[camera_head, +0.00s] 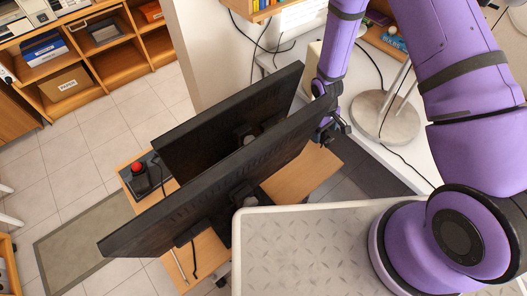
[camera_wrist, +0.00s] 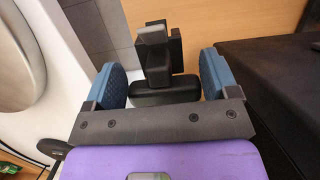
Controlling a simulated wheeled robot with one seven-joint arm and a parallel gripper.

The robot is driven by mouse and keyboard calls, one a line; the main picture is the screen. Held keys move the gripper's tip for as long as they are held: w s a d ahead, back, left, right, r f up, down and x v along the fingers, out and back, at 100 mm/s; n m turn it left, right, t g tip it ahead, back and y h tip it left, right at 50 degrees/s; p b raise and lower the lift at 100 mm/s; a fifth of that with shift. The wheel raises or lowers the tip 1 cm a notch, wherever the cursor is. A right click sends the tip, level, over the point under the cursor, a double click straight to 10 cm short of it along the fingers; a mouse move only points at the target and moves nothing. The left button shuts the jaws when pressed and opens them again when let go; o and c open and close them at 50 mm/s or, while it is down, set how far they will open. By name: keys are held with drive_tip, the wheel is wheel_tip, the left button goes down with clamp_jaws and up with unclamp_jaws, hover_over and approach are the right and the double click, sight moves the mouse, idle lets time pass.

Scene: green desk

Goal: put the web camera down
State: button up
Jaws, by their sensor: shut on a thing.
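The web camera (camera_wrist: 155,52) is black and grey and shows in the wrist view between the two blue finger pads. My gripper (camera_wrist: 163,80) is shut on it, with a pad at either side of its dark wide body. In the head view my gripper (camera_head: 329,133) is at the right end of the near monitor, by the right part of the wooden desk (camera_head: 302,176). There the web camera is too small and too dark to tell from the fingers. I cannot tell whether it touches the desk.
Two large black monitors, the near one (camera_head: 215,172) and the far one (camera_head: 228,118), stand across the desk. A black device with a red knob (camera_head: 138,168) is at its left edge. A round grey base (camera_head: 386,117) stands on the white table at right. Bare wood shows right of the monitors.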

drive_tip(key=shift+f, duration=5)
drive_tip(key=shift+f, duration=0.1)
drive_tip(key=o, duration=0.8)
